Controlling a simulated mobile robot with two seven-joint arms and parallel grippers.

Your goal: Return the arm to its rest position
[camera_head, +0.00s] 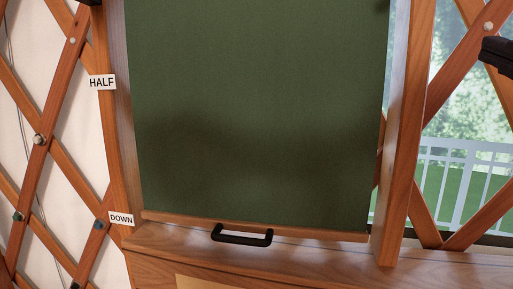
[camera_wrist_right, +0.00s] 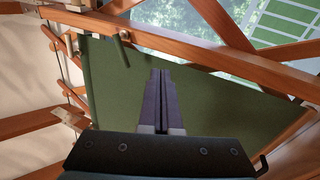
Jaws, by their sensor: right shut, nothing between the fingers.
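My right gripper (camera_head: 497,55) shows as a dark shape at the right edge of the head view, in front of the lattice and clear of the blind's handle. In the right wrist view its two grey fingers (camera_wrist_right: 161,75) are together and empty, with the green blind beyond them. The green blind (camera_head: 255,110) hangs down its wooden frame, its bottom bar near the sill beside the DOWN label (camera_head: 121,218). A black handle (camera_head: 242,235) sits on that bar, with no gripper on it. I do not see my left gripper.
A HALF label (camera_head: 102,82) is higher on the frame's left post. Wooden lattice bars (camera_head: 65,80) cross on both sides. The wooden sill (camera_head: 330,262) runs below the blind. A white railing (camera_head: 465,155) shows outside at the right.

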